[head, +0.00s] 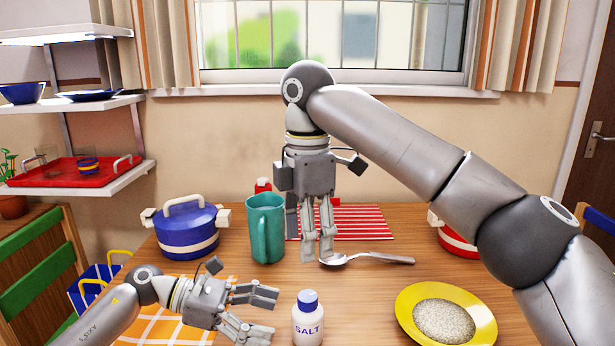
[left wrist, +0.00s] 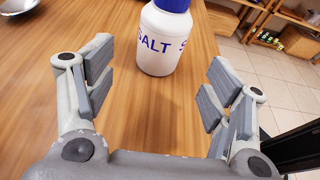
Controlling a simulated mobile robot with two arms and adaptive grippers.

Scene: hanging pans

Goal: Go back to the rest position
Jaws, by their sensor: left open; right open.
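My right gripper (head: 318,252) points down over the middle of the table, open, its fingertips close to the bowl end of a spoon (head: 380,258). I cannot tell if they touch it. My left gripper (head: 264,312) is low at the front left of the table, open and empty, its fingers pointing right. A white salt bottle (head: 308,325) with a blue cap stands upright just right of its fingertips. In the left wrist view the salt bottle (left wrist: 163,45) stands ahead of the open left gripper (left wrist: 158,90), apart from both fingers.
A teal mug (head: 266,230) and a blue pot (head: 187,230) stand left of my right gripper. A red striped mat (head: 360,222) lies behind it. A yellow plate (head: 486,330) holding grain is at the front right. A red pot (head: 455,238) is partly hidden behind my right arm.

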